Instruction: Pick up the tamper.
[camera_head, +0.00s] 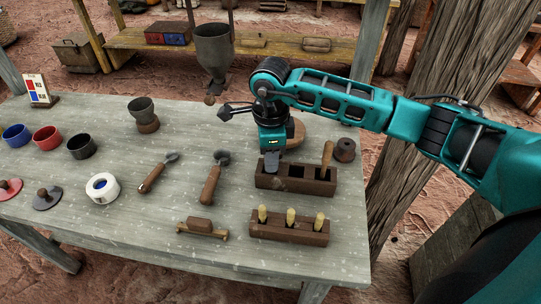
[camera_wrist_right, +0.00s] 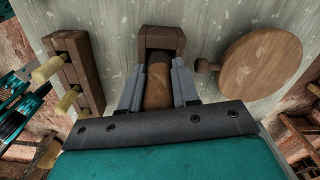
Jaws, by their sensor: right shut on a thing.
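The tamper (camera_wrist_right: 158,88), a rounded brown wooden handle, shows between the two finger pads in the right wrist view. It stands in the left slot of a dark brown wooden rack (camera_head: 291,183); the rack's end also shows in the right wrist view (camera_wrist_right: 162,36). My right gripper (camera_head: 271,162) points down over that slot and is shut on the tamper. In the head view the fingers hide the tamper, and its lower end is hidden in the rack. My left gripper is not in view.
A tan-handled tool (camera_head: 327,158) stands in the rack's right part. A round wooden board (camera_wrist_right: 262,65) lies behind, and a rack with yellow-handled tools (camera_head: 290,229) in front. A dark round piece (camera_head: 345,149) stands to the right. Two tools (camera_head: 211,182) lie left, with bare table between.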

